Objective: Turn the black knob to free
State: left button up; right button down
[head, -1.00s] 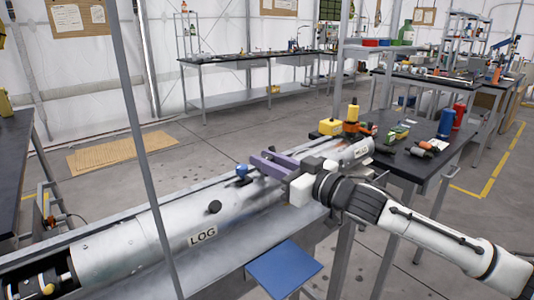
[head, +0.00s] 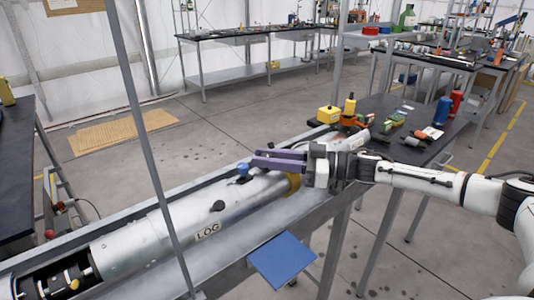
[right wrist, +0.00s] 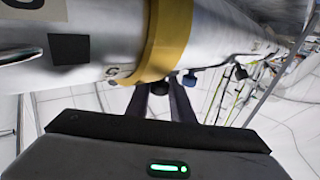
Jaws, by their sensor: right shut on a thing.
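A long silver cylinder (head: 150,236) marked LOG lies in a grey trough. My right gripper (head: 256,160) reaches over its top from the right, with purple fingers. In the right wrist view its fingers (right wrist: 160,94) are shut on a small dark knob (right wrist: 160,87), which I take as the black knob; in the head view the fingers hide it. A blue knob (head: 243,170) stands just beyond the fingertips and shows in the right wrist view (right wrist: 190,80). My left gripper is out of view.
A yellow band (head: 293,184) circles the cylinder below my right gripper. A thin grey post (head: 150,165) rises in front of the trough. A blue panel (head: 282,260) sticks out at the trough's near side. A dark table (head: 425,125) with bottles and tools stands at right.

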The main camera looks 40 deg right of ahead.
dwell(0.6)
jog(key=c, duration=1.8)
grip_release()
jog(key=shift+g+y, duration=0.3)
jog(key=shift+g, duration=0.1)
jog(key=shift+c, duration=0.2)
jog(key=shift+n, duration=0.3)
jog(key=b+v, duration=0.1)
jog(key=v, duration=0.9)
jog(key=shift+b, duration=0.4)
jog(key=shift+s, duration=0.1)
